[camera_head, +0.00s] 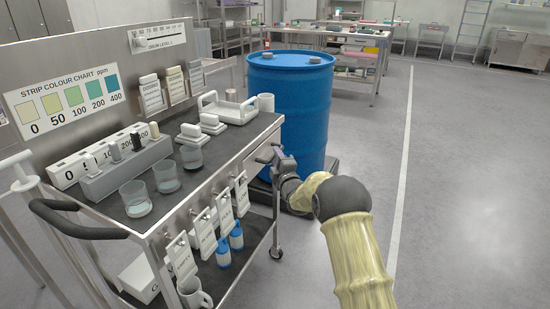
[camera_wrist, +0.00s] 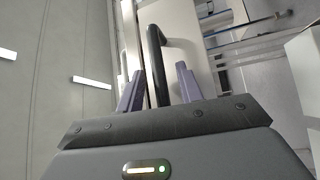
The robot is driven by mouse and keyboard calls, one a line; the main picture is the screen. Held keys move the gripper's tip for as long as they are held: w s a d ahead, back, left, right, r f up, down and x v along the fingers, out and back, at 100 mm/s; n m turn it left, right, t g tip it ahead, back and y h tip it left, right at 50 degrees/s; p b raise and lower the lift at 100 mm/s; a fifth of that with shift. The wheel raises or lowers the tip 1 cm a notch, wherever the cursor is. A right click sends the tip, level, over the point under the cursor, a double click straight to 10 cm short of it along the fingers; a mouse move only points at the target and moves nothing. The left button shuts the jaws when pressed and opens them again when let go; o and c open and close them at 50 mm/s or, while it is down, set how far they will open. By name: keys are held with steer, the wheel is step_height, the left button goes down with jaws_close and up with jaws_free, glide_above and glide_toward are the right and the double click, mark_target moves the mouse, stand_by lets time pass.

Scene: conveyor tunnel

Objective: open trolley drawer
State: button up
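The steel trolley (camera_head: 190,195) stands at the left in the head view. Its drawer front (camera_head: 255,163) is at the far right end of the long side, under the top, and looks shut. My gripper (camera_head: 268,157) is at this drawer front. In the wrist view, the dark bar handle (camera_wrist: 155,42) runs down between the two purple fingers of my gripper (camera_wrist: 159,72), against a pale panel (camera_wrist: 175,22). The fingers are apart, with a gap on each side of the handle. The drawer's inside is hidden.
A blue drum (camera_head: 290,105) stands just behind the trolley's right end. Beakers (camera_head: 135,198) and blocks stand on top. The floor (camera_head: 450,200) to the right is clear.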

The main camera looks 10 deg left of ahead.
steer(key=shift+w+a+r, duration=0.1)
steer(key=shift+w+a, duration=0.2)
steer(key=shift+w, duration=0.35)
jaws_close()
steer(key=shift+d, duration=0.1)
